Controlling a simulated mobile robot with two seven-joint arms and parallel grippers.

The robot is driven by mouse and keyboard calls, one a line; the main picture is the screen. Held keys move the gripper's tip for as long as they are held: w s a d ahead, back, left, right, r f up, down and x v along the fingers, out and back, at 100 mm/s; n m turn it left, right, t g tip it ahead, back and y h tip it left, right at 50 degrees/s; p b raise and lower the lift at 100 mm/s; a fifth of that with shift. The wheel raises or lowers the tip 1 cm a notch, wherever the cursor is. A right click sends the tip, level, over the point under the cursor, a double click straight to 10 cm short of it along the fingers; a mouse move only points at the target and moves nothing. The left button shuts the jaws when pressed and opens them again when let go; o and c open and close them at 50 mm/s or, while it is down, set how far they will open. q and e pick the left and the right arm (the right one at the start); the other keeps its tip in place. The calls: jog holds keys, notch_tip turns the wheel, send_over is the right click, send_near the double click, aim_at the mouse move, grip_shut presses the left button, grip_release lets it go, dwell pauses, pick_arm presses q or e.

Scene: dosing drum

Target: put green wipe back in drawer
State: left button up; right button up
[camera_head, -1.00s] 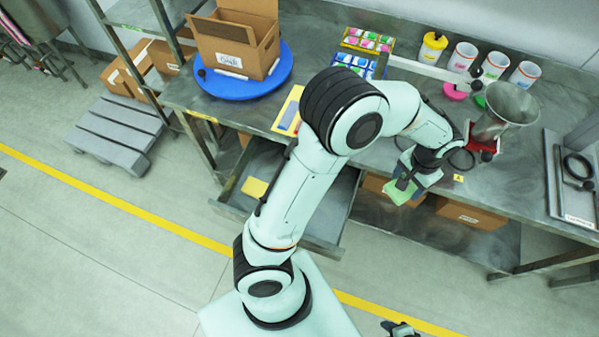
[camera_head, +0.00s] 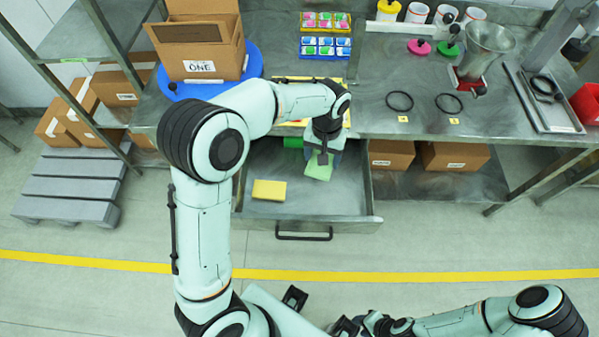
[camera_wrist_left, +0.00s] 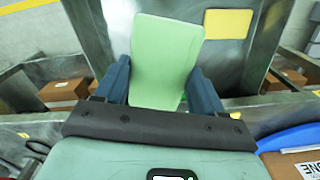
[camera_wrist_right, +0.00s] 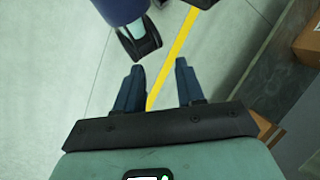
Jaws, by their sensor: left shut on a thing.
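The green wipe (camera_head: 318,168) is a flat pale green piece held by my left gripper (camera_head: 321,155) over the open drawer (camera_head: 345,204). In the left wrist view the wipe (camera_wrist_left: 165,60) sticks out from between the fingers of my left gripper (camera_wrist_left: 160,88). A yellow pad (camera_head: 269,190) lies in the drawer and also shows in the left wrist view (camera_wrist_left: 228,23). Whether the wipe touches the drawer floor I cannot tell. My right gripper (camera_wrist_right: 158,68) is empty with its fingers apart, over the floor away from the drawer.
A darker green item (camera_head: 292,142) sits at the back of the drawer, partly hidden. The worktop above holds a cardboard box (camera_head: 200,45), black rings (camera_head: 399,101) and a funnel (camera_head: 485,45). Boxes (camera_head: 455,156) stand on the shelf right of the drawer.

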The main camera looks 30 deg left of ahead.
aim_at(305, 188)
pick_arm(q)
jog(key=shift+s+a+f+n+b, duration=0.3)
jog(key=shift+s+a+b, duration=0.05)
jog(key=shift+a+b, duration=0.15)
jog(key=shift+s+a+f+n+b, duration=0.3)
jog(key=shift+s+a+b, duration=0.05)
jog(key=shift+a+b, duration=0.15)
jog(key=a+f+b, duration=0.1)
jog(key=f+b, duration=0.1)
jog(key=f, duration=0.4)
jog(key=f+n+b, duration=0.1)
jog(key=f, duration=0.5)
jog(key=w+a+f+n+b, duration=0.1)
jog(key=f+b, duration=0.1)
jog(key=f, duration=0.4)
jog(key=shift+a+f+b, duration=0.3)
jog(key=shift+a+b, duration=0.05)
pick_arm(e)
notch_tip(305, 188, down, 10)
jog(key=s, duration=0.2)
jog(key=shift+a+r, duration=0.15)
jog(key=shift+r, duration=0.1)
jog(key=shift+s, duration=0.1)
pick_arm(q)
jog(key=shift+f, duration=0.2)
jog(key=o, duration=1)
pick_arm(e)
jog(key=shift+f, duration=0.1)
